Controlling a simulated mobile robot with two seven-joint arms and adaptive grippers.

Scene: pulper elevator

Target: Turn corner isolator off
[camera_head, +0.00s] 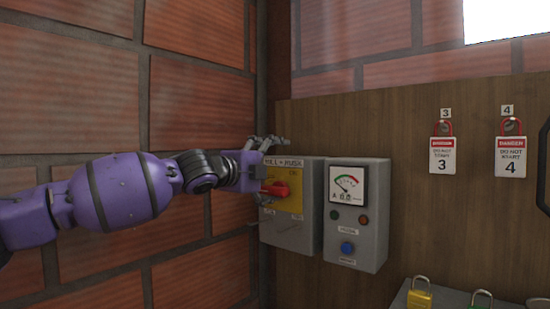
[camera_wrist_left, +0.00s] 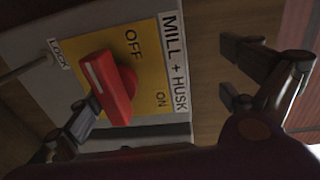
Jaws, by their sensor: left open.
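The corner isolator (camera_head: 308,215) is a grey box labelled MILL + HUSK with a yellow plate (camera_head: 295,201), in the corner by the brick wall. Its red rotary handle (camera_head: 276,189) also shows in the left wrist view (camera_wrist_left: 113,92), near the OFF and ON marks and a LOCK label. A white line marks one end of the handle. My left gripper (camera_head: 271,170) is open at the isolator's left side. In the left wrist view one finger lies close beside the handle; whether it touches is unclear. The other finger is apart to the right. My right gripper is not in view.
A grey meter box (camera_head: 357,245) with a dial, lamps and a blue button stands right beside the isolator. Danger tags 3 (camera_head: 443,160) and 4 (camera_head: 511,158) hang on the wooden board. Padlocks, one yellow (camera_head: 419,298), sit at the lower right. A brick wall bounds the left.

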